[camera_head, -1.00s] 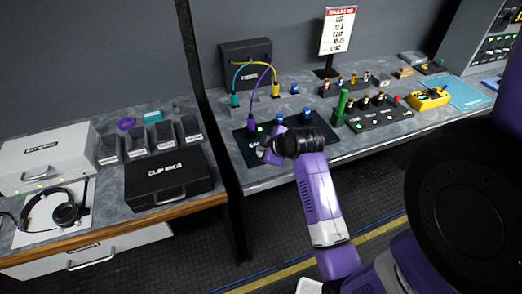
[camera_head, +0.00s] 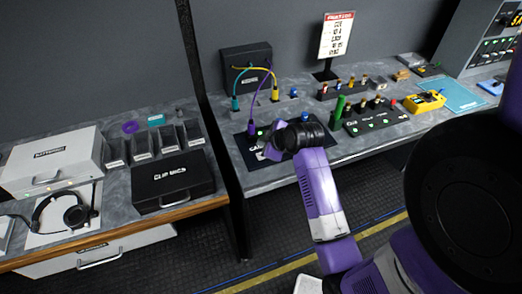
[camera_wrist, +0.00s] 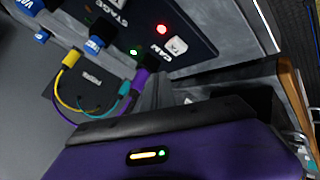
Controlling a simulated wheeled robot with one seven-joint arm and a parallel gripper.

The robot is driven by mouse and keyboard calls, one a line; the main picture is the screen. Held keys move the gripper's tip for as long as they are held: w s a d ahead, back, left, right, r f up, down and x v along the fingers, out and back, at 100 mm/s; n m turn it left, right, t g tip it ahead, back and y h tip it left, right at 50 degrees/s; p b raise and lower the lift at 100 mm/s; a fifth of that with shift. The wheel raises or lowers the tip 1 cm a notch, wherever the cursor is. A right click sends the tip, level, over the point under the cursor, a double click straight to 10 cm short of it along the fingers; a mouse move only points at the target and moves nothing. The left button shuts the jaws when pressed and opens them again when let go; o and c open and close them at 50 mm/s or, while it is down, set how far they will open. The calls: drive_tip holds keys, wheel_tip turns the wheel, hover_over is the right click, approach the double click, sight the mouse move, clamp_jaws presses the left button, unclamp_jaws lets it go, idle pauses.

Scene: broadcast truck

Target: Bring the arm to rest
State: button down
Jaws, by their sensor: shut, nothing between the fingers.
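My arm reaches over the right bench in the head view, with purple links and a black wrist joint. My gripper (camera_head: 268,153) is shut and empty at the front of the dark cable panel (camera_head: 244,146), partly hidden by the wrist. I cannot tell whether it touches the panel. In the wrist view my purple wrist housing fills the lower part. The panel (camera_wrist: 150,22) shows there with a red light, green lights and the labels CAM and STAGE. The purple cable's plug (camera_wrist: 138,82) sits at the panel's edge, next to the green light.
A black box (camera_head: 246,66) with yellow, teal and purple cables stands behind the panel. A green cylinder (camera_head: 339,107) stands upright to the right. The left bench holds a black CLIP MICS case (camera_head: 172,182), small bins and a headset (camera_head: 68,208). A dark post stands between the benches.

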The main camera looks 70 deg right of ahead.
wheel_tip(320, 180, up, 2)
drive_tip(key=shift+p, duration=0.7)
drive_tip(key=shift+f, duration=0.1)
